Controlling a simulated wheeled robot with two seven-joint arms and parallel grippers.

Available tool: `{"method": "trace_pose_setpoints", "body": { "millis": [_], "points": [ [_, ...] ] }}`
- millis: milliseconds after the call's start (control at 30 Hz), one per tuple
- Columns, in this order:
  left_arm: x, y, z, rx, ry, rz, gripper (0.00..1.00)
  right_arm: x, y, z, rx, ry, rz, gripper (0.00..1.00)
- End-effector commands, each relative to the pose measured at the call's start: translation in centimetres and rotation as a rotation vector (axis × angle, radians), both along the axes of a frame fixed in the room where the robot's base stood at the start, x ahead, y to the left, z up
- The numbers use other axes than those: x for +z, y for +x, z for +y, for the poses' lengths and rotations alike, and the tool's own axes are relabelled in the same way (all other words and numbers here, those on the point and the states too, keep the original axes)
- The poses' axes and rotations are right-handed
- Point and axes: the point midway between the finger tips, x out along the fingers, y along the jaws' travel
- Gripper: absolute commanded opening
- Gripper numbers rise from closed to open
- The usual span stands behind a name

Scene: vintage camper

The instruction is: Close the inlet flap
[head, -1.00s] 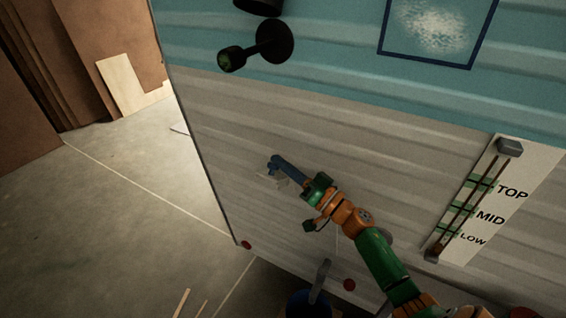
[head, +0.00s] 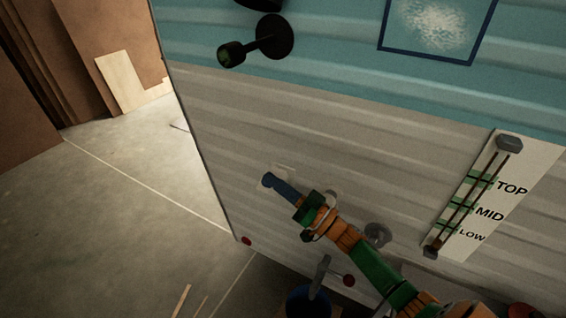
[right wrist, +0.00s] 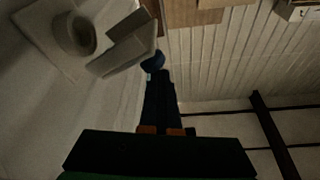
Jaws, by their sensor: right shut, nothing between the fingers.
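The inlet is a pale plate with a round socket (right wrist: 75,35) at the upper left of the right wrist view. Its pale flap (right wrist: 125,45) stands out from the plate beside the socket, so it is open. In the head view the inlet (head: 286,169) is a small pale patch on the camper wall, partly hidden by my gripper. My right gripper (head: 270,181) is shut and empty, its blue tip just below and left of that patch. In the right wrist view the tip (right wrist: 154,64) is close to the flap's outer edge; contact cannot be told. My left gripper is not in view.
The ribbed camper wall (head: 330,120) fills the middle and right. A TOP/MID/LOW gauge (head: 480,205) is at right, and a black fitting (head: 270,38) sticks out above. A blue container (head: 305,302) stands below. Open floor (head: 130,200) lies to the left.

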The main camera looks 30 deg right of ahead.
Motion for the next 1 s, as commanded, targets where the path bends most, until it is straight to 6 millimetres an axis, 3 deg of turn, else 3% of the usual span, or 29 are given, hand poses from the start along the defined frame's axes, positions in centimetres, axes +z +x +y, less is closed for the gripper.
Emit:
{"method": "trace_pose_setpoints", "body": {
  "millis": [500,1000],
  "points": [
    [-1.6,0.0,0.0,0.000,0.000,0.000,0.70,-2.6,-0.2,0.4,0.002,0.002,0.003,0.00],
    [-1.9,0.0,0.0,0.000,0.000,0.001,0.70,-3.1,-0.2,0.4,0.002,0.003,0.002,0.00]
  ]
}}
